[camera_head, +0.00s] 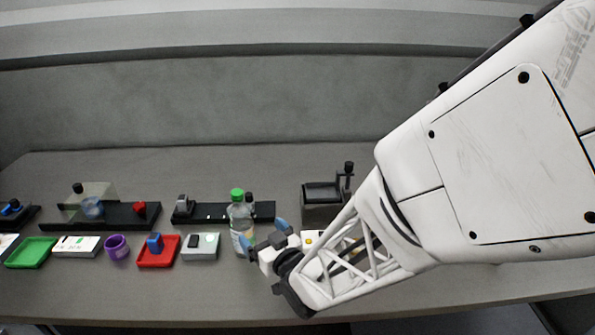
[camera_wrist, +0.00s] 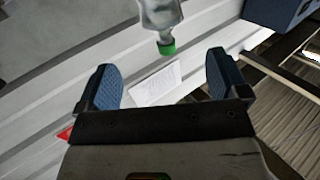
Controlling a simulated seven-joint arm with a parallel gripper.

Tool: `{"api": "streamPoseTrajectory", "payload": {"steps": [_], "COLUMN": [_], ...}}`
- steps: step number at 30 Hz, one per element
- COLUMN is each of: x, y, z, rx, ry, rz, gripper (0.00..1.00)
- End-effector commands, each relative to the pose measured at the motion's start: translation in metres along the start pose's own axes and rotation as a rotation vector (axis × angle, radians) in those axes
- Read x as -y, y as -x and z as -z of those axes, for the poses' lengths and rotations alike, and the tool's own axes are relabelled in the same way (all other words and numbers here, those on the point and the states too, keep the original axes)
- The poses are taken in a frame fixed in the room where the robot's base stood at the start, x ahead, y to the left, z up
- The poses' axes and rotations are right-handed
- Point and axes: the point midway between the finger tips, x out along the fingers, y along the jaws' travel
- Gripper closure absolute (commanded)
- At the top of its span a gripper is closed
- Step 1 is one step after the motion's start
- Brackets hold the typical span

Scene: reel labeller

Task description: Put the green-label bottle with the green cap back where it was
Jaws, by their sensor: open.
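The clear bottle with the green cap (camera_head: 240,212) stands upright on the table in the head view, right of the middle row of trays. Its lower part carries a pale label, whose colour is too small to tell. My gripper (camera_head: 263,236) is beside the bottle, at its right and front; one blue finger overlaps it in the picture. In the wrist view my gripper (camera_wrist: 162,76) is open, with nothing between its two blue fingers. The bottle (camera_wrist: 160,14) shows beyond the fingertips there, its green cap pointing toward the gripper and its far end cut off.
A black rail (camera_head: 215,212) lies behind the bottle, with a crank device (camera_head: 322,198) to the right. A red tray (camera_head: 158,258), a green tray (camera_head: 30,258), a purple cup (camera_head: 117,247) and a grey box (camera_head: 201,251) line the front left. A white card (camera_wrist: 157,84) shows below the fingers.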

Motion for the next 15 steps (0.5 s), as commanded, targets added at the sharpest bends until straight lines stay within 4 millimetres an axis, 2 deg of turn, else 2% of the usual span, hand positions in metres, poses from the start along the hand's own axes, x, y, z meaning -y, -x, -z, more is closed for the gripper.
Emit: {"api": "streamPoseTrajectory", "payload": {"steps": [8, 15], "x": [-0.026, -0.064], "y": [0.006, 0.029], "z": [0.012, 0.030], "rx": [0.113, 0.311], "ry": [0.007, -0.003], "rz": [-0.075, -0.193], "gripper": [0.07, 0.07]}}
